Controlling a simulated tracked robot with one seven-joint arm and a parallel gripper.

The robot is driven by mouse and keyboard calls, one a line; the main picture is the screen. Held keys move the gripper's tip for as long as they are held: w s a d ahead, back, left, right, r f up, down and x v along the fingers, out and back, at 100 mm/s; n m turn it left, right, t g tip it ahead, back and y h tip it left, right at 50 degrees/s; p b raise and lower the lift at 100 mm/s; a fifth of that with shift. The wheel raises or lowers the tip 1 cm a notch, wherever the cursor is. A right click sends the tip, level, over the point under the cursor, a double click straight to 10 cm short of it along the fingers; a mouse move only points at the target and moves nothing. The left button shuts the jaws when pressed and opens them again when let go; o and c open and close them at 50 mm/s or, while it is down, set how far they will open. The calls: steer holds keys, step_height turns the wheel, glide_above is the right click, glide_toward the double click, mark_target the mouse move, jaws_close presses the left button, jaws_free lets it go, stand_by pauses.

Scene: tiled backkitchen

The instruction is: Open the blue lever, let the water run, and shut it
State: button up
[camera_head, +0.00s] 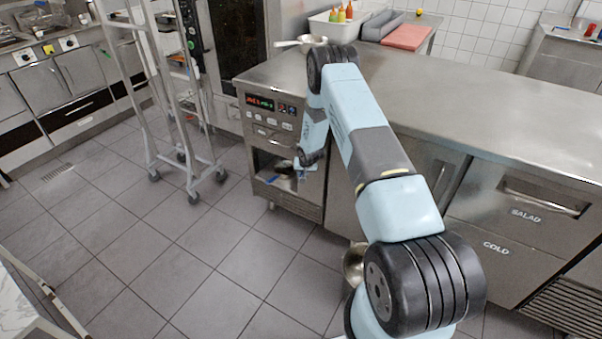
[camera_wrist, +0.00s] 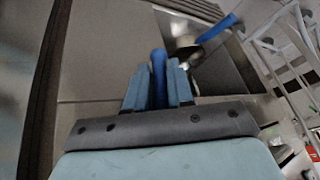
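In the wrist view my gripper (camera_wrist: 160,75) has its light-blue fingers close on both sides of a darker blue, round-ended handle (camera_wrist: 158,65), which looks like a lever. I see no clear gap between it and the fingers. A second blue bar (camera_wrist: 217,28) sticks out to the right of a pale metal fitting (camera_wrist: 186,42), by the dark opening. In the head view my gripper (camera_head: 305,172) is at the open niche under the control panel (camera_head: 268,112), and a small blue piece (camera_head: 271,180) shows to its left. No running water is visible.
The steel counter (camera_head: 470,110) with SALAD and COLD drawers (camera_head: 520,215) runs to the right. A wheeled rack (camera_head: 180,110) stands at left. A metal bowl (camera_head: 353,262) is low beside my arm. The tiled floor (camera_head: 160,255) in front is mostly clear.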

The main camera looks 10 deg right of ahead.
steer(key=o, duration=0.3)
steer(key=v, duration=1.3)
steer(key=shift+s+r, duration=0.15)
steer(key=shift+r, duration=0.1)
